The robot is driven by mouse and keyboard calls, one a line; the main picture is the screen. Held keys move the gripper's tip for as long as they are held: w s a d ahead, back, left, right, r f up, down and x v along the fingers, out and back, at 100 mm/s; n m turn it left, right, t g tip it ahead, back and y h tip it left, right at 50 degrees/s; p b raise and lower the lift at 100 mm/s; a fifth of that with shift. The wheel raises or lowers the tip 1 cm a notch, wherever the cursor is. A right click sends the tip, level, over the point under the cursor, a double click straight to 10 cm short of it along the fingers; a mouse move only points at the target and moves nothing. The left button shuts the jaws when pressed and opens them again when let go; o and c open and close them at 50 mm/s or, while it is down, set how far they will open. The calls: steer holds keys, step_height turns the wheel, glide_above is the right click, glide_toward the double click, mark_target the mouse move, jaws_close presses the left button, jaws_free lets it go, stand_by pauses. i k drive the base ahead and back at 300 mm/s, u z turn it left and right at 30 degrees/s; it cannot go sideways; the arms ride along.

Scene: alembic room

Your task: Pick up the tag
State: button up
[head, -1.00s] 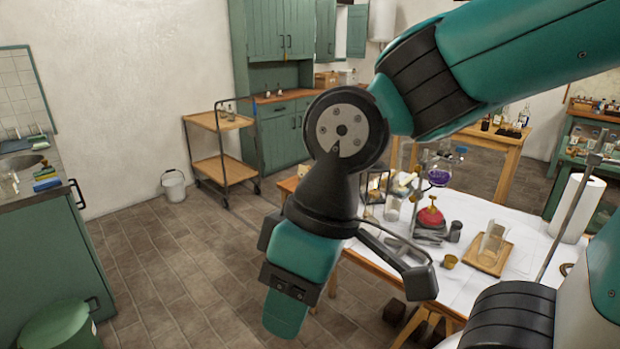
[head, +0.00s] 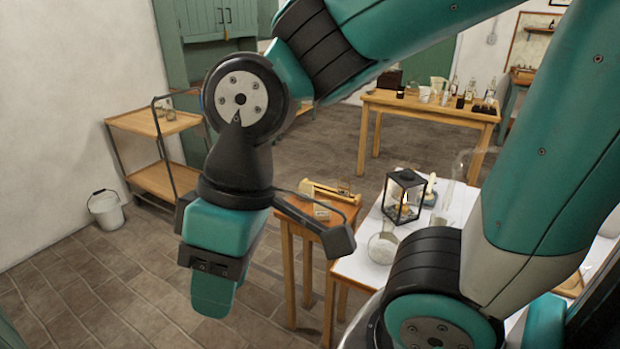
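My gripper (head: 212,290) hangs at the left centre of the head view, pointing down over the floor, left of the small wooden table (head: 293,229). I see it from the back and side, so its opening is hidden. Nothing shows held in it. I cannot pick out a tag for certain. A small pale item (head: 321,212) lies on the small table, too small to identify, beside a yellowish long-based device (head: 328,192).
A white-topped table (head: 358,268) with a black lantern (head: 404,196) stands right of the small table, partly behind my arm. A wooden cart (head: 153,180) and white bucket (head: 106,210) stand at left. A bottle-laden table (head: 425,108) is behind. Tiled floor is open at lower left.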

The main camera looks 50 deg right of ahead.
mark_target(342, 191)
steer(key=i, duration=1.5)
steer(key=z, duration=1.85)
